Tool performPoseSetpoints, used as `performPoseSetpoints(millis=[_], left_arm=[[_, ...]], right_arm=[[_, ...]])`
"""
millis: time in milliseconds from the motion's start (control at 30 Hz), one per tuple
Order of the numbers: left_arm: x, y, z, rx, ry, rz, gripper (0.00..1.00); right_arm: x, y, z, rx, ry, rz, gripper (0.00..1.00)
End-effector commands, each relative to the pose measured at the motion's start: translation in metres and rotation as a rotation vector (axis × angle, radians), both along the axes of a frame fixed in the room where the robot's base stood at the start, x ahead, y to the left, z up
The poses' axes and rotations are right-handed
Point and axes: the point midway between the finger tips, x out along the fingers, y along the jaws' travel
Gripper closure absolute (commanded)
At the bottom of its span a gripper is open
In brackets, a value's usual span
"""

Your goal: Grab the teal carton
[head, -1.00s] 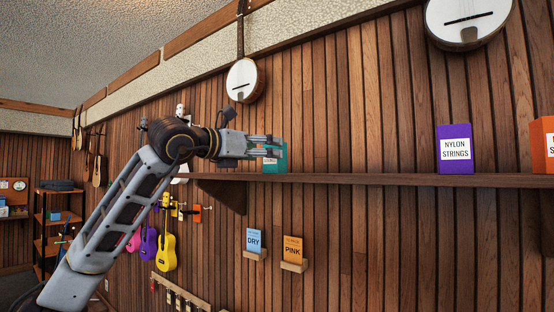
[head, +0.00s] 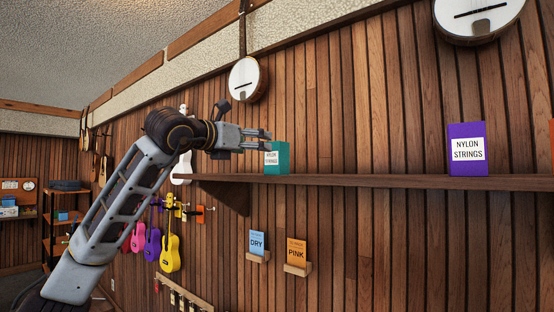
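The teal carton (head: 283,160) stands upright on the wall shelf, with a white label on its front that is partly hidden. My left gripper (head: 268,138) is in front of the carton's upper left part in the head view, its fingers pointing right. The fingers look parted, with a gap between them, and nothing shows held in them. I cannot tell how far the fingers are from the carton in depth. My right gripper is not in view.
The wooden shelf (head: 380,181) runs along the plank wall. A purple carton (head: 467,160) stands farther right on it, with clear shelf between. A banjo (head: 246,79) hangs above. Small orange (head: 297,251) and blue (head: 257,243) packets sit on ledges below.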

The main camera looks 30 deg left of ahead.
Motion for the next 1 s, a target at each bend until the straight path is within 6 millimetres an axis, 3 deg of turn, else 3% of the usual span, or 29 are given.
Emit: performPoseSetpoints(millis=[500,1000], left_arm=[[0.063,-0.003,0.001,-0.001,0.001,0.000,0.23],[0.070,-0.003,0.000,0.000,0.001,0.001,0.23]], right_arm=[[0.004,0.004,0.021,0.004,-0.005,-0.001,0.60],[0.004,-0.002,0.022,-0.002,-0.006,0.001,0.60]])
